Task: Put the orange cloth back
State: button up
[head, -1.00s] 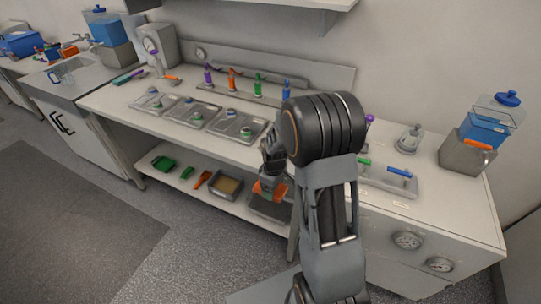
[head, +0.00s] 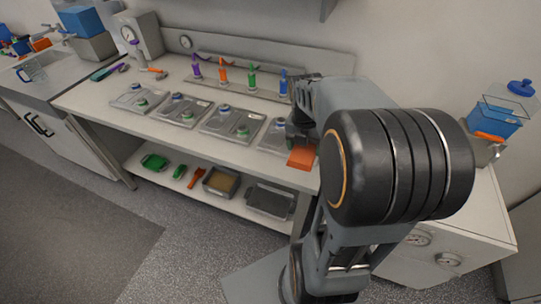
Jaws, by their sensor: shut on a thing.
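My gripper (head: 301,143) is shut on the orange cloth (head: 302,158), which hangs below the fingers. The cloth is at the counter's front edge, to the right of the rightmost metal tray (head: 270,137). I cannot tell whether it touches the counter. A dark grey tray (head: 269,202) stands on the lower shelf (head: 238,203), below and left of the gripper; no cloth shows in it. My arm hides the right part of the counter.
Several metal trays with small capped items stand along the counter (head: 92,98). Purple, orange, green and blue bottles stand behind them. A blue-filled container (head: 497,118) stands at right.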

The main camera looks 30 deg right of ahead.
jog(key=w+a+f, duration=0.1)
jog(key=w+f, duration=0.2)
jog(key=w, duration=0.1)
jog(key=w+a+f+p, duration=0.1)
jog(key=w+f, duration=0.2)
jog(key=w, duration=0.1)
jog(key=w+a+f+p, duration=0.1)
jog(key=w+f, duration=0.2)
jog(key=shift+w+a, duration=0.35)
jog(key=shift+w, duration=0.05)
jog(key=shift+w+a+f, duration=0.1)
jog(key=shift+w+f, duration=0.1)
jog(key=shift+f, duration=0.05)
notch_tip(320, 180, down, 3)
jog(key=shift+r+p, duration=0.15)
jog(key=shift+p, duration=0.45)
jog(key=shift+f, duration=0.2)
jog(key=shift+f, duration=0.1)
jog(key=shift+f+b, duration=0.3)
jog(key=o, duration=1.3)
jog(key=shift+r, duration=0.1)
jog(key=shift+o, duration=0.2)
